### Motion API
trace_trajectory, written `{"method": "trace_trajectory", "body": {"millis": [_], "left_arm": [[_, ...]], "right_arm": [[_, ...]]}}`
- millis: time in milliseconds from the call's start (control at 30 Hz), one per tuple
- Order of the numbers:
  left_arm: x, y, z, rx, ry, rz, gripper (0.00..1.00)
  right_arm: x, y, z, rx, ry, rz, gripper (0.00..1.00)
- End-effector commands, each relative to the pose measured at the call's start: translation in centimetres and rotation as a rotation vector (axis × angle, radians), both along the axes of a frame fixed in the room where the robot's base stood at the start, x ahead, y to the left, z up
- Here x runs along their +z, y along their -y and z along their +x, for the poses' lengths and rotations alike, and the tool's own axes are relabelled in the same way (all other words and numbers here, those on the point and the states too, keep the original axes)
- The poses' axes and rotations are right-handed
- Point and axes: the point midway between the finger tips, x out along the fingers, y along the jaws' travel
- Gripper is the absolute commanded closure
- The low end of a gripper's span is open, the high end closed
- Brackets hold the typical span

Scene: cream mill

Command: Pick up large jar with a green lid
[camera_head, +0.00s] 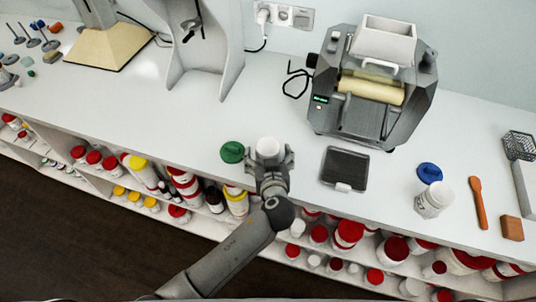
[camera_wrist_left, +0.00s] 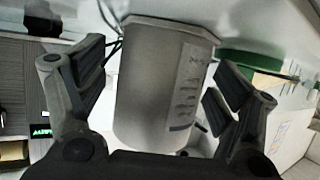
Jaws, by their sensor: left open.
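A large white jar (camera_head: 267,146) stands on the counter near its front edge, with no lid on it. A green lid (camera_head: 232,152) lies on the counter just left of the jar. My left gripper (camera_head: 271,160) reaches in from the front, with its fingers on either side of the jar. In the left wrist view the labelled jar (camera_wrist_left: 165,85) stands between the open fingers, with gaps visible on both sides. The green lid (camera_wrist_left: 250,60) shows behind the right finger there. My right gripper is not in view.
A dark scale (camera_head: 345,167) and a grey roller mill (camera_head: 370,90) stand to the right. A white jar (camera_head: 434,200) stands near a blue lid (camera_head: 430,172). Shelves below the counter (camera_head: 160,120) hold many jars. The counter behind the jar is clear.

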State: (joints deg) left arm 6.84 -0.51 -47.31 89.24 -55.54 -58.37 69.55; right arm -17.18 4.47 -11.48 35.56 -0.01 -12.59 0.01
Motion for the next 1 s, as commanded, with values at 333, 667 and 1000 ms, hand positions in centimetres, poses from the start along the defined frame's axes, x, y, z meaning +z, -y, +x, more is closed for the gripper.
{"method": "trace_trajectory", "body": {"millis": [333, 667, 1000], "left_arm": [[0.0, 0.0, 0.0, 0.000, 0.000, 0.000, 0.39], [0.0, 0.0, 0.0, 0.000, 0.000, 0.000, 0.56], [1.5, 0.0, 0.0, 0.001, 0.000, -0.002, 0.56]], "right_arm": [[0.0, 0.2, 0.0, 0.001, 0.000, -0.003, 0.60], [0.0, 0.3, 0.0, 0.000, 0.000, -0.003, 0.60], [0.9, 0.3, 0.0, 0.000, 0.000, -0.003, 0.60]]}}
